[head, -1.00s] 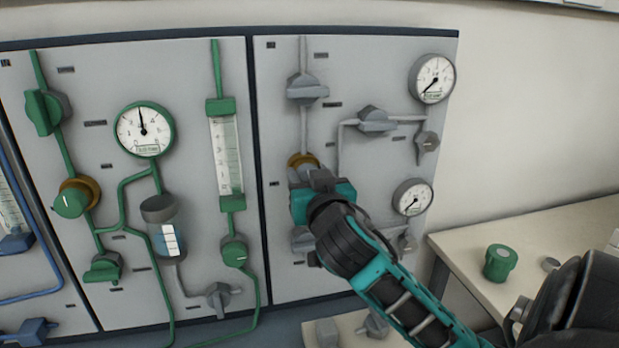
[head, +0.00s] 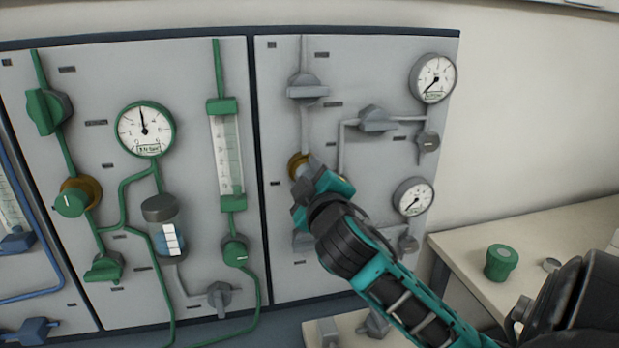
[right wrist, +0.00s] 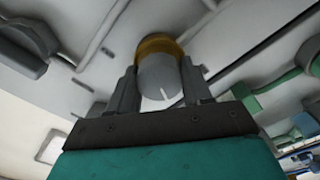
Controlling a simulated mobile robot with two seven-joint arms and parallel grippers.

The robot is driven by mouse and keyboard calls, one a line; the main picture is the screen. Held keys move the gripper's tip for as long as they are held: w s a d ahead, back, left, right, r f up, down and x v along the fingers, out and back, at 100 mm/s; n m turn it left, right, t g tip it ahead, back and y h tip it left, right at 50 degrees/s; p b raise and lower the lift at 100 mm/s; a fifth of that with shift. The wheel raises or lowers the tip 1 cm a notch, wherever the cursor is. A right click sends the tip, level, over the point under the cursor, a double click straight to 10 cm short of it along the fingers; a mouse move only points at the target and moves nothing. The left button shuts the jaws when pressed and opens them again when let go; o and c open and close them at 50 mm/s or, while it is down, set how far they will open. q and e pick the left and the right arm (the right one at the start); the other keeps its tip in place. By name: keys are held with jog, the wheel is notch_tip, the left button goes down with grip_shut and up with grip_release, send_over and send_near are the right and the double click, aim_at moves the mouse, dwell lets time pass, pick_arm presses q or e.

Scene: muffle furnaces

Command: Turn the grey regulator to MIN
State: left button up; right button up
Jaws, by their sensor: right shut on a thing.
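The grey regulator, a round knob with a brass collar (head: 296,163), sits on the right grey panel in the head view, mostly hidden by my right gripper. In the right wrist view the grey regulator (right wrist: 160,75) shows a white pointer line toward the gripper, with the brass collar behind it. My right gripper (head: 305,178) is at the knob; in the right wrist view its two fingers (right wrist: 160,90) stand on either side of it, shut on it. Any MIN marking cannot be read. My left gripper is not in view.
Grey valves (head: 306,86), (head: 377,119) and two gauges (head: 433,78), (head: 412,197) surround the regulator on the panel. A green-piped panel (head: 90,190) stands to the left. A table (head: 540,235) with a green knob (head: 500,262) is at the right.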

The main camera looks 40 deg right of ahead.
jog(key=n, duration=0.4)
jog(key=shift+n, duration=0.4)
dwell(0.4)
jog(key=o, duration=1)
jog(key=shift+o, duration=0.2)
